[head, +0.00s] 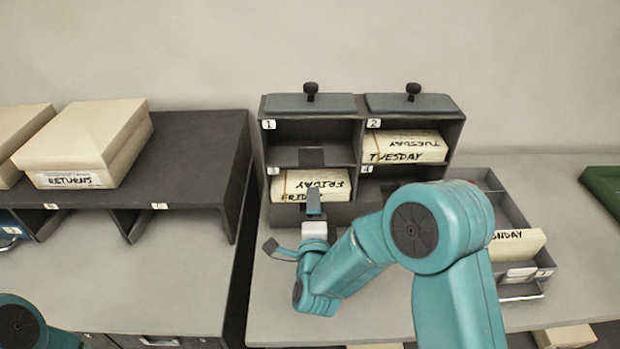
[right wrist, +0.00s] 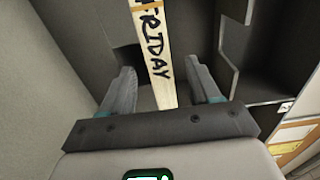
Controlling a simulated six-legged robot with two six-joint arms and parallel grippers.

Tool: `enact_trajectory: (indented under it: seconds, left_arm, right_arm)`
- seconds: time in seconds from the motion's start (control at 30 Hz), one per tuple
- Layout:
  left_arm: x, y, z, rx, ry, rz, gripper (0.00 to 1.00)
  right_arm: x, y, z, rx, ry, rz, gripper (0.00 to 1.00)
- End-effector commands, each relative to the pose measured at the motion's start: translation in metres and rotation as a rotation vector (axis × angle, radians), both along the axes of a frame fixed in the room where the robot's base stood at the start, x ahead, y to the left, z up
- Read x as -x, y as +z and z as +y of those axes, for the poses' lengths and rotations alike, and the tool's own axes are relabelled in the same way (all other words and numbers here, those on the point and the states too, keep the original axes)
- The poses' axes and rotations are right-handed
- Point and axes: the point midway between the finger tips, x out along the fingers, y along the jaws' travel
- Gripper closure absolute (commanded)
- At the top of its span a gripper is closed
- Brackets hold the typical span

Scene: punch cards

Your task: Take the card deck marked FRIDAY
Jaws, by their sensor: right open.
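The FRIDAY deck (head: 335,184), a cream card block with black lettering and a thin band, lies in compartment 3 of the dark rack (head: 340,213), lower left. My right gripper (head: 292,221) is open just in front of that compartment; one finger overlaps the deck's lower edge in the head view. In the right wrist view, the FRIDAY deck (right wrist: 152,45) shows edge-on between the two spread fingers of my right gripper (right wrist: 163,80), with gaps on both sides. Contact cannot be made out. My left gripper is out of view.
The TUESDAY deck (head: 405,147) lies in compartment 2. Compartment 1 looks empty; my right arm partly hides compartment 4. A deck ending in "NDAY" (head: 516,243) sits in a tray at right. A RETURNS box (head: 85,150) stands on the left shelf. A green tray (head: 604,187) is far right.

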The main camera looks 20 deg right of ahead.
Motion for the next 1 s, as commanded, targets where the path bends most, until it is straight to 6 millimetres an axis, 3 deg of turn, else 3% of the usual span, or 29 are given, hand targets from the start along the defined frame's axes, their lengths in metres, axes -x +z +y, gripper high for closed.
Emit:
enact_trajectory:
  seconds: [0.27,0.53,0.83,1.0]
  left_arm:
    - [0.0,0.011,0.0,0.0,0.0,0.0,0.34]
    - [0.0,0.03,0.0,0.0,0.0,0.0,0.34]
    - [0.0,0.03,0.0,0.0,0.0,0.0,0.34]
    - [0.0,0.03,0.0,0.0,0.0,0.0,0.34]
  right_arm:
    - [-0.027,0.002,-0.01,-0.001,-0.003,0.0,0.38]
    - [-0.066,0.001,-0.025,0.001,-0.002,0.001,0.38]
    - [-0.073,-0.001,-0.027,0.001,0.0,0.0,0.38]
    - [-0.072,-0.001,-0.027,0.001,0.0,0.0,0.94]
